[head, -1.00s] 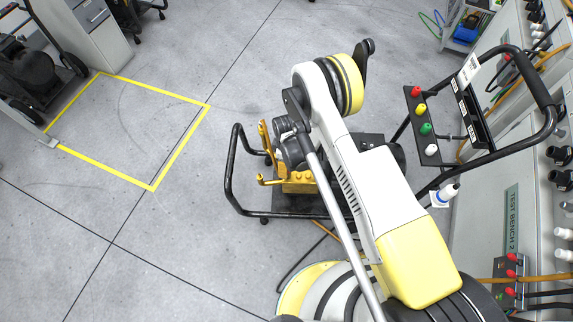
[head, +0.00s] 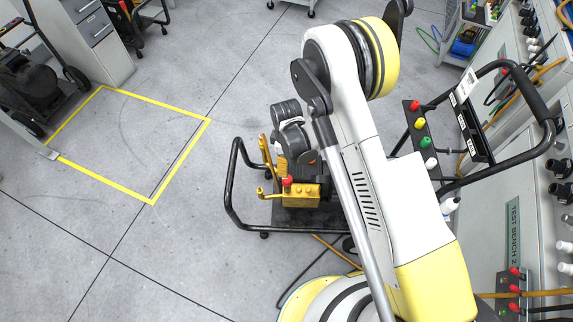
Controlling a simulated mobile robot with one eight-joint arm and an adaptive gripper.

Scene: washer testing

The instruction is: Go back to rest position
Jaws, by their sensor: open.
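My white and yellow arm fills the middle right of the head view, bent over a black-framed cart. The cart (head: 231,190) carries a yellow block (head: 302,197) with a red knob (head: 287,181), and two yellow prongs stick out at its left. A grey and black jointed part, which seems to be my wrist, shows above the yellow block, left of my upper arm. My fingers cannot be made out; the arm and wrist hide whatever is below them. I see nothing held.
A test bench (head: 512,235) with several sockets and cables runs down the right side. A black handle frame (head: 550,125) with coloured knobs stands before it. A yellow floor square (head: 180,165) lies empty at left. Cabinets (head: 95,55) and a wheeled machine (head: 35,75) stand upper left.

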